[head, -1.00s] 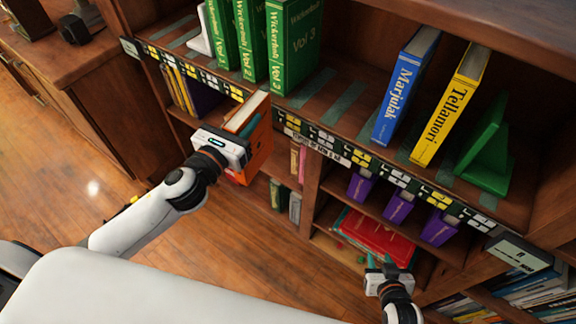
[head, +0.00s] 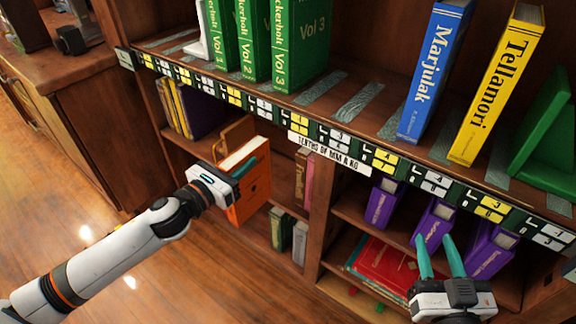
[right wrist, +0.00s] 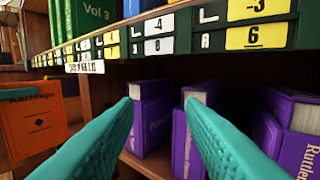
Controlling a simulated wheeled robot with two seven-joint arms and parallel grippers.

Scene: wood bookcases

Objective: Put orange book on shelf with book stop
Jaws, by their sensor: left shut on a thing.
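My left gripper (head: 243,165) is shut on the orange book (head: 254,195), which it holds upright in front of the bookcase, below the top shelf's edge. The orange book also shows at the left in the right wrist view (right wrist: 35,128). The top shelf (head: 325,86) holds a green book stop (head: 552,140) at the right and a white one (head: 201,45) at the left, partly hidden by green books. My right gripper (head: 435,240) is open and empty in front of the lower shelf; its teal fingers (right wrist: 158,105) point at purple books in the wrist view.
Green volumes (head: 295,45) stand at the left of the top shelf. A blue book (head: 435,70) and a yellow book (head: 497,85) stand further right, with free room between. Purple books (head: 383,203) and a red book (head: 385,270) sit below. A label strip (head: 330,140) lines the shelf edge.

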